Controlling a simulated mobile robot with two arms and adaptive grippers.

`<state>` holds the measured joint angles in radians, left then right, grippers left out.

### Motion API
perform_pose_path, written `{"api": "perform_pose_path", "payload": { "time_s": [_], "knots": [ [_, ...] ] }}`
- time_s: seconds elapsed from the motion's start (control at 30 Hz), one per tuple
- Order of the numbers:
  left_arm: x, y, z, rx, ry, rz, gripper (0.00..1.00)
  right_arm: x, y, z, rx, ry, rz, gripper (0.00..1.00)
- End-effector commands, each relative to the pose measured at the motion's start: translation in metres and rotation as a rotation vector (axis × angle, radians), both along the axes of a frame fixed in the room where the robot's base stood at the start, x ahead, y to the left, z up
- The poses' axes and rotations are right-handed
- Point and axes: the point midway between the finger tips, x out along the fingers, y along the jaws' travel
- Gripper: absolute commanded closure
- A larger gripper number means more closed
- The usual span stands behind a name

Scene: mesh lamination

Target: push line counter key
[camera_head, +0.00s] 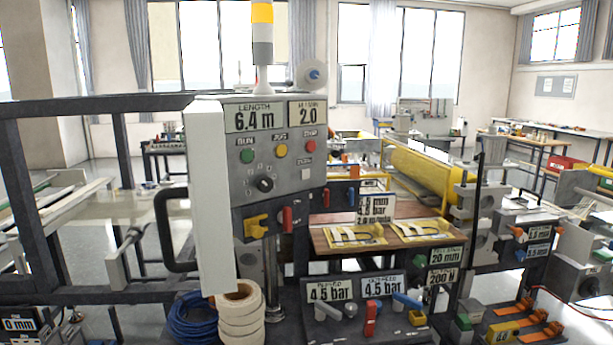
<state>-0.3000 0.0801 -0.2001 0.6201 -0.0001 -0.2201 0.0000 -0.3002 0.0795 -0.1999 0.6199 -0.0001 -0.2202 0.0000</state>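A grey control panel (290,185) stands upright left of the middle in the head view. Its left display (254,117) reads LENGTH 6.4 m and its right display (308,113) reads 2.0. Below them are a green button (247,156), a yellow button (280,151) and a red button (309,146). A small pale square key (306,173) sits under the red button; its label is too small to read. A black rotary knob (264,184) is to its left. Neither of my grippers is in view.
A white door-like panel (212,200) with a black handle (174,230) juts out at the control panel's left. A yellow switch (256,225) and a red lever (287,219) sit below. Tape rolls (241,312) and valve levers (370,318) crowd the front.

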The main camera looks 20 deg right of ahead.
Motion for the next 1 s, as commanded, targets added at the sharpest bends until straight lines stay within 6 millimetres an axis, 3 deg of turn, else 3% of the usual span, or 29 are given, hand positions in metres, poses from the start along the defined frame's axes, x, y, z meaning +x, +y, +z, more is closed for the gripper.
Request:
{"api": "perform_pose_path", "payload": {
  "time_s": [0.03,0.2,1.0],
  "knots": [
    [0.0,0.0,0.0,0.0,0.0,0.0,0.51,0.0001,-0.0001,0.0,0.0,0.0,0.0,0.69],
    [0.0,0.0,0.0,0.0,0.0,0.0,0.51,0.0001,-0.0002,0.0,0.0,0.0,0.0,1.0],
    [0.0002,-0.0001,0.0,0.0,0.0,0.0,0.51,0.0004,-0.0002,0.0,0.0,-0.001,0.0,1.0]
  ]
}}
